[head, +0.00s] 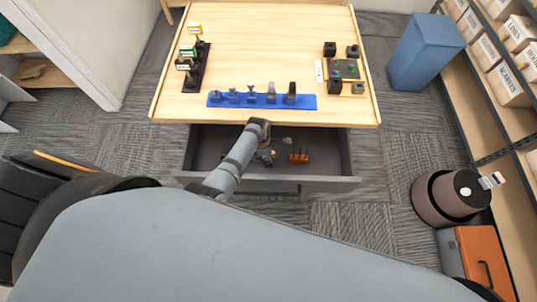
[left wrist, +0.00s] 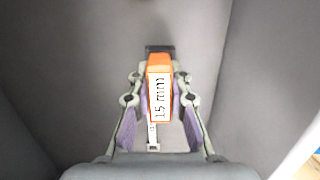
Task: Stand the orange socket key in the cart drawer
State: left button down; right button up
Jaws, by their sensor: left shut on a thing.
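The orange socket key (left wrist: 159,66) carries a white label reading "15 mm" and sits between the fingers of my left gripper (left wrist: 159,82) in the left wrist view. The gripper is shut on it. A dark piece shows at its far end; whether it touches the drawer floor I cannot tell. The cart drawer (head: 343,161) is pulled open under the worktop, and my left gripper (head: 268,157) is inside it in the head view. A small orange thing (head: 299,156) shows just right of the gripper there, too small to identify. My right gripper is out of view.
A blue bin (head: 425,52) stands right of the cart. Bare drawer floor surrounds the gripper.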

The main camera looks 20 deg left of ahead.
pick_arm(q)
jog(key=c, duration=1.2)
grip_release()
jog(key=shift+r, duration=0.15)
jog(key=r, duration=0.4)
jog(key=a+r, duration=0.1)
jog(key=r, duration=0.6)
jog(key=shift+s+a+r, duration=0.3)
jog(key=shift+a, duration=0.1)
